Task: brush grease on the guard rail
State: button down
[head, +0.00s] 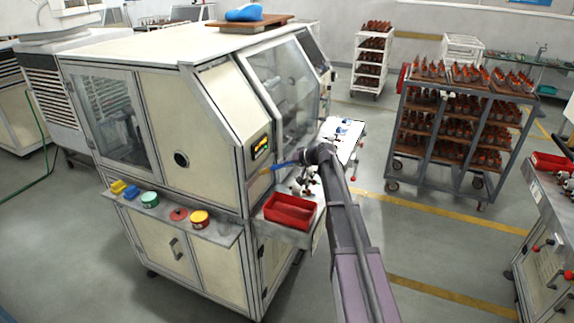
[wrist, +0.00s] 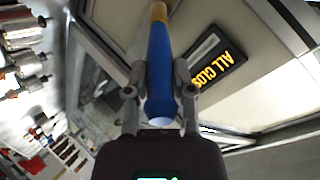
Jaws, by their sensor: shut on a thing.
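My gripper (wrist: 160,82) is shut on the blue handle of a brush (wrist: 160,60) in the wrist view. The brush points away from me, with a tan-yellow part at its far end; its tip is cut off by the frame edge. In the head view my gripper (head: 304,160) is at the machine's front right corner, and the blue brush (head: 284,164) points left toward the cream panel below the display. Contact with the panel cannot be told. I cannot pick out the guard rail for certain; grey metal frame edges (head: 240,178) run along the machine.
A red tray (head: 290,211) sits below my gripper. A loaded rack (head: 455,125) stands right; floor between is clear.

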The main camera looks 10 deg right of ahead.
jog(key=shift+w+d, duration=0.9)
jog(key=shift+w, duration=0.2)
jog(key=shift+w+d, duration=0.45)
jog(key=shift+w, duration=0.25)
jog(key=shift+w+d, duration=0.45)
jog(key=shift+w, duration=0.35)
jog(key=shift+w+d, duration=0.95)
jog(key=shift+w, duration=0.25)
